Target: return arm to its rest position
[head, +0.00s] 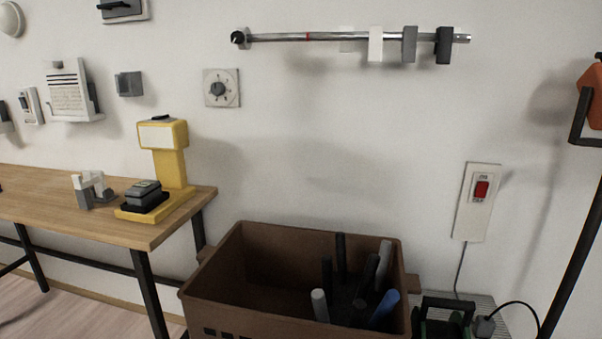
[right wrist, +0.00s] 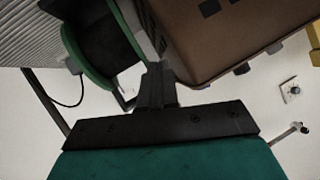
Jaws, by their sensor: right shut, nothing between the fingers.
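My right gripper (right wrist: 155,85) shows in the right wrist view as dark fingers rising from a black bar on a teal body. The fingers are shut with nothing between them. They point toward the gap between a brown crate (right wrist: 220,35) and a green-rimmed black object (right wrist: 72,42). I cannot tell whether they touch either one. Neither of my arms is in the head view, and my left gripper is in no view.
In the head view, the brown crate (head: 215,298) holds several rods. A wooden table (head: 60,205) with a yellow device (head: 170,170) stands left. A wall rail (head: 340,37) hangs above. A red switch (head: 481,189) and a black pole (head: 575,250) are at right.

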